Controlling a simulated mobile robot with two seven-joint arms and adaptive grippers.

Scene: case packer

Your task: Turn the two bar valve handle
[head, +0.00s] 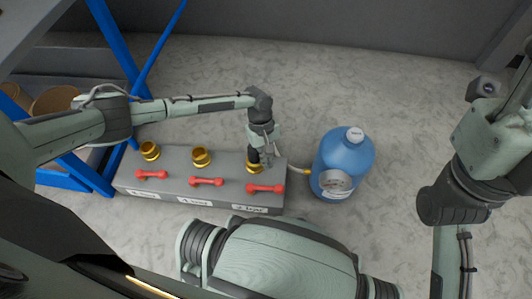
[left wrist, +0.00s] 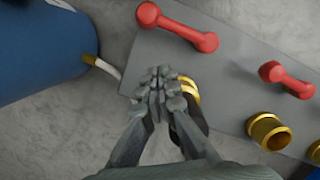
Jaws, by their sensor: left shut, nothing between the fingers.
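A grey valve box (head: 215,158) on the floor carries three red bar handles, each in front of a brass fitting. The right handle (head: 265,188) is above a label that appears to read "2 bar"; this handle also shows in the left wrist view (left wrist: 178,27). It lies roughly along the box. My left gripper (head: 268,160) is shut and empty, pointing down just behind this handle, by the right brass fitting (head: 255,167). In the left wrist view my fingertips (left wrist: 160,80) are apart from the handle. A dark part sits at that fitting. My right gripper is not in view.
The middle handle (head: 206,181) and left handle (head: 151,174) stand farther left, with open brass fittings (head: 201,157) behind them. A blue gas bottle (head: 342,165) stands right of the box, joined by a hose. A blue-framed rack (head: 117,45) is at left. Floor behind the box is clear.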

